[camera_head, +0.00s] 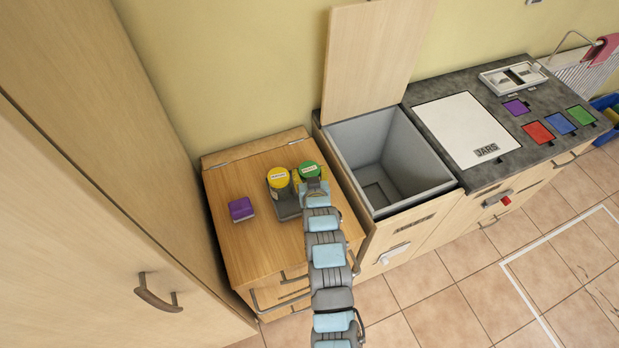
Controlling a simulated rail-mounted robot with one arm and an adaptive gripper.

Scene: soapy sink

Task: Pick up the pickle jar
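A jar with a green lid (310,170) stands on the wooden cabinet top, near its right side. A jar with a yellow lid (278,178) stands just to its left. Both lids carry small labels that are too small to read surely, so I cannot tell which is the pickle jar. My gripper (313,184) is at the green-lidded jar, on its near side. The arm hides most of that jar's body and the fingers, so I cannot tell whether they are open or shut on it.
A purple block-like item (241,209) lies on the wooden cabinet top (255,255), left of the jars. To the right is an open grey bin (420,187) with its lid raised. Beyond it is a dark counter with a white panel marked JARS (466,130). A tall cabinet stands left.

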